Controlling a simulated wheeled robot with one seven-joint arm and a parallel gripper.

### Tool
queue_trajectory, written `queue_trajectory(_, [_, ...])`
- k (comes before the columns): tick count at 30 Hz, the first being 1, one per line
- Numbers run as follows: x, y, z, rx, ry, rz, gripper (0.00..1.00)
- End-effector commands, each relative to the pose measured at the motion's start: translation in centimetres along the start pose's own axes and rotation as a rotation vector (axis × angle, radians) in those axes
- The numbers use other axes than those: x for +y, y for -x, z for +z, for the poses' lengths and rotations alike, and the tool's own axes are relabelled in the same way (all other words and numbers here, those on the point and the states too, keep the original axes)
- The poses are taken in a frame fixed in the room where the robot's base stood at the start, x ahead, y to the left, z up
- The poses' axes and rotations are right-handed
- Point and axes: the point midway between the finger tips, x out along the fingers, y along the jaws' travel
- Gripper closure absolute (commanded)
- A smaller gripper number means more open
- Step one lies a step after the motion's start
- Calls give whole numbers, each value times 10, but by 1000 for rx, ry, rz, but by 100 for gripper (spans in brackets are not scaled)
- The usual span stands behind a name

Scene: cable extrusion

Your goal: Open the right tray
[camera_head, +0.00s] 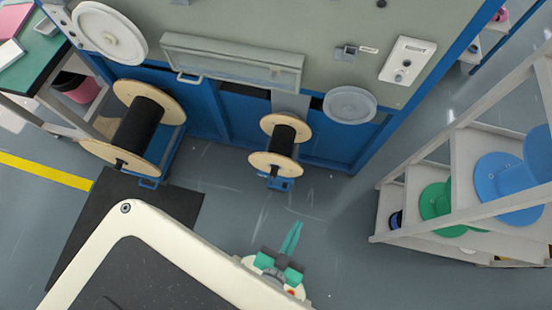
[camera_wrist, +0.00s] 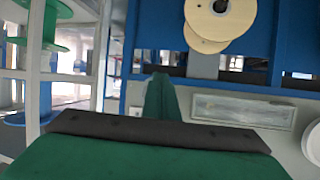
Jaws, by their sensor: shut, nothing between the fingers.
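A long grey tray with a window-like front (camera_head: 235,62) is set on the grey-green face of the blue machine, with a small handle (camera_head: 190,79) at its lower left edge. It also shows in the wrist view (camera_wrist: 242,110), to the right of the fingers. Only this one tray is clearly seen; I cannot tell whether it is the right tray. It looks closed. My gripper (camera_head: 293,236) has green fingers pressed together and empty, over the floor in front of the machine, apart from the tray. Its fingers also fill the wrist view's middle (camera_wrist: 159,95).
Two black cable spools (camera_head: 138,128) (camera_head: 282,145) stand before the machine. A round white disc (camera_head: 349,105) and a control box (camera_head: 407,61) are on the machine. A shelf (camera_head: 455,170) with green and blue reels stands at right. Floor around my gripper is clear.

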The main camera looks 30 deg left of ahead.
Motion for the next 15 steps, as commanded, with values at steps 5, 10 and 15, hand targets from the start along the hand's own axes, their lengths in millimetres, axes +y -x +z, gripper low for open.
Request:
queue_trajectory(5, [-25,-66,68,-153,0,-58,100])
queue_trajectory(10, [-52,-123,122,-307,16,-105,100])
queue_trajectory(15, [-80,-176,162,-459,53,-142,100])
